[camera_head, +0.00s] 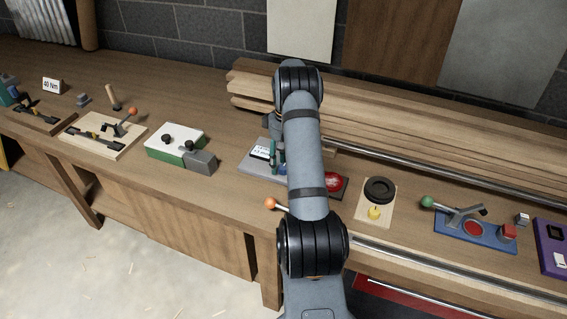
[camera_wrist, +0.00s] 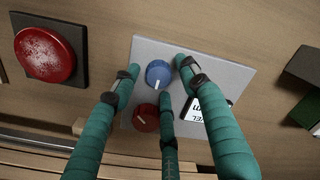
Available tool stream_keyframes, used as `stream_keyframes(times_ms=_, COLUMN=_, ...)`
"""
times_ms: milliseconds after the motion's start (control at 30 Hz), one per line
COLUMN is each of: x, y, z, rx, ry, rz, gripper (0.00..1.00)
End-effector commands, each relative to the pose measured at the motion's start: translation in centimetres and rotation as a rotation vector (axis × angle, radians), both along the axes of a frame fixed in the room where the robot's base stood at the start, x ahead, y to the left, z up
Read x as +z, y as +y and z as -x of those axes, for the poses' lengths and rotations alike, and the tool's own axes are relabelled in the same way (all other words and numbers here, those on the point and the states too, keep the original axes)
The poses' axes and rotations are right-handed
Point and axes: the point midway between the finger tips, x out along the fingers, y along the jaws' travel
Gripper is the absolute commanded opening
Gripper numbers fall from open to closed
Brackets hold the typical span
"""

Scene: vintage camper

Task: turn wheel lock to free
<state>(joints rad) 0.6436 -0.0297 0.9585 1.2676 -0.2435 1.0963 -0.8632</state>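A light grey panel (camera_wrist: 230,75) carries a blue knob (camera_wrist: 158,73) and a red knob (camera_wrist: 146,117), each with a white pointer mark. A white label (camera_wrist: 207,108) on it is partly covered by a finger, so I cannot tell which knob is the wheel lock. My gripper (camera_wrist: 158,77) is open, its three teal fingers spread around the blue knob with visible gaps. I cannot tell how high the tips are above the panel. In the head view the panel (camera_head: 254,168) sits on the bench, partly hidden by my arm.
A red mushroom button (camera_wrist: 45,55) is beside the panel. A green-and-white box (camera_head: 175,140) stands left of it. A pale board with a black ring (camera_head: 380,190) and a blue fixture with a green-knobbed lever (camera_head: 475,230) are to the right. Stacked planks (camera_head: 400,115) lie behind.

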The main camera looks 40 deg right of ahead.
Motion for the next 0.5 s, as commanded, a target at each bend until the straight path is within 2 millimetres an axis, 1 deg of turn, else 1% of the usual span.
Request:
stream_keyframes(times_ms=300, x=0.1, y=0.0, z=0.1, rx=-0.002, ry=0.003, rz=-0.002, gripper=0.46)
stream_keyframes(times_ms=367, x=0.6, y=0.0, z=0.1, rx=-0.003, ry=0.002, rz=-0.001, gripper=0.46)
stream_keyframes(times_ms=433, x=1.5, y=-0.1, z=0.1, rx=-0.003, ry=0.001, rz=-0.001, gripper=0.46)
stream_keyframes(times_ms=500, x=2.9, y=-0.2, z=0.0, rx=-0.003, ry=-0.001, rz=0.000, gripper=0.46)
